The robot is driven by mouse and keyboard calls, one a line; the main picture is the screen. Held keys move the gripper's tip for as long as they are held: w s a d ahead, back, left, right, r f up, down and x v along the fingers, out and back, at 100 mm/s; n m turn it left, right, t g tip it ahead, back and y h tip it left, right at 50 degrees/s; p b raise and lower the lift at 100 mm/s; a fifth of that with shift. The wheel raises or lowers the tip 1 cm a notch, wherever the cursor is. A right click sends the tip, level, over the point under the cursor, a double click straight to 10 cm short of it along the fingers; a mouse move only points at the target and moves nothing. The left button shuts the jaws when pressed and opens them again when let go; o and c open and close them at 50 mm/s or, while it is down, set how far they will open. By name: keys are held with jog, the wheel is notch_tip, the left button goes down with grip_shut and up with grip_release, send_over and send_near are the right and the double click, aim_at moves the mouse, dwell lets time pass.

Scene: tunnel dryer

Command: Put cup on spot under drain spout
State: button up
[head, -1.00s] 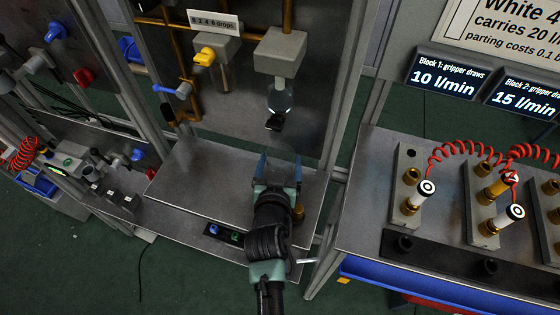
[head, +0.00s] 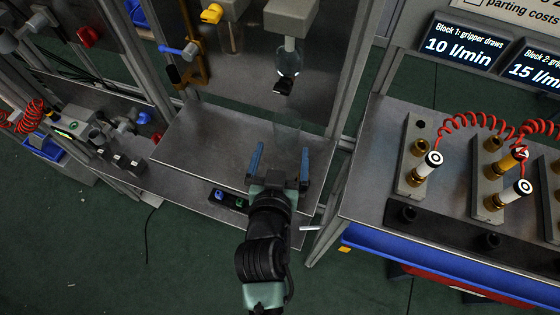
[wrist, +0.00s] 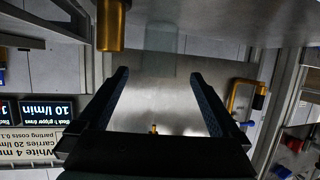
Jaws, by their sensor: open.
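A faint, clear cup (head: 287,135) stands on the metal shelf, just beyond my fingertips in the head view. It also shows as a pale greenish see-through shape in the wrist view (wrist: 161,55), ahead of my fingers. My gripper (head: 281,165) is open, its two blue fingers spread with nothing between them. In the wrist view my gripper (wrist: 160,80) has bare shelf between its fingers. The drain spout, with a black tip (head: 284,86), hangs from a grey block above the cup. I cannot tell whether the cup is exactly beneath it. The marked spot is not visible.
The metal shelf (head: 200,150) is bare left of my gripper. Frame posts flank the shelf. A bench with valve blocks and red coiled hoses (head: 470,118) stands right.

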jog(key=shift+v, duration=1.35)
